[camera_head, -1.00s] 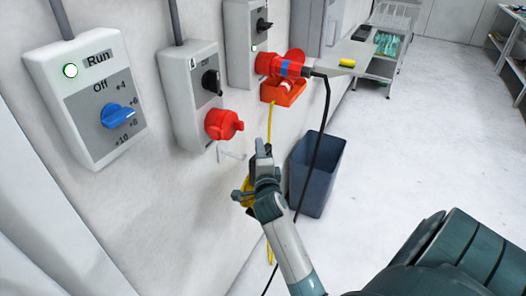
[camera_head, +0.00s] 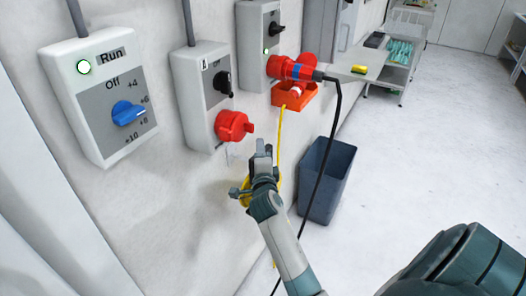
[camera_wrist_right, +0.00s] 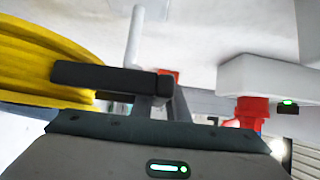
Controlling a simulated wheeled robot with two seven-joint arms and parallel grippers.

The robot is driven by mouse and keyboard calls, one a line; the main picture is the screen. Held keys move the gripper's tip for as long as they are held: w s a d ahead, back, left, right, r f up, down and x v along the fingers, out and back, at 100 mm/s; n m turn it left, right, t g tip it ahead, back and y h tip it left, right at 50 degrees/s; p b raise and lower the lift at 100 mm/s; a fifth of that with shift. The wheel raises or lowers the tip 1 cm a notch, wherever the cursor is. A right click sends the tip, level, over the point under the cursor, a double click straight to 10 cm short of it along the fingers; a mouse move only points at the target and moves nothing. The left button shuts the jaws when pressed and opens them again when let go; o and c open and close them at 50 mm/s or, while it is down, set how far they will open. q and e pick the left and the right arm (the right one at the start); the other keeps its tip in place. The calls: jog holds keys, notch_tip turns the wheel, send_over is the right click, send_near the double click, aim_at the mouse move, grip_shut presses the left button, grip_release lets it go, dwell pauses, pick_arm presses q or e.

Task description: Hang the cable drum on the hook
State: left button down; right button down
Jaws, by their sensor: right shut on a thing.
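My right gripper (camera_head: 262,155) is beside the wall in the head view, below and right of a red socket. It is shut on the yellow cable drum (camera_head: 245,192), which is mostly hidden behind the gripper and wrist. In the right wrist view the drum's yellow rim (camera_wrist_right: 45,50) fills the left side, beside the dark gripper finger (camera_wrist_right: 115,78). The white hook (camera_head: 231,157) on the wall is small and faint, just left of the gripper. A white rod that looks like the hook (camera_wrist_right: 135,38) stands above the finger in the wrist view. Contact between drum and hook cannot be told.
Grey switch boxes (camera_head: 190,75) line the wall, one with a red socket (camera_head: 233,126). A red plug (camera_head: 292,68) with a black cable (camera_head: 328,140) hangs down near the gripper. A dark blue bin (camera_head: 335,180) stands right of it. The floor on the right is clear.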

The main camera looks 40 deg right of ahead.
jog(key=shift+w+a+r, duration=0.25)
jog(key=shift+w+a, duration=0.1)
jog(key=shift+w, duration=0.1)
pick_arm(q)
jog(key=shift+t, duration=0.6)
jog(key=w, duration=0.1)
jog(key=w+d+b, duration=0.1)
jog(key=w, duration=0.2)
jog(key=shift+w+d+r, duration=0.15)
jog(key=shift+w+d, duration=0.15)
jog(key=shift+d, duration=0.1)
pick_arm(e)
jog(key=w, duration=0.1)
jog(key=w+a, duration=0.1)
jog(key=w, duration=0.1)
jog(key=w+a, duration=0.1)
jog(key=shift+w+f, duration=0.35)
jog(key=shift+w, duration=0.05)
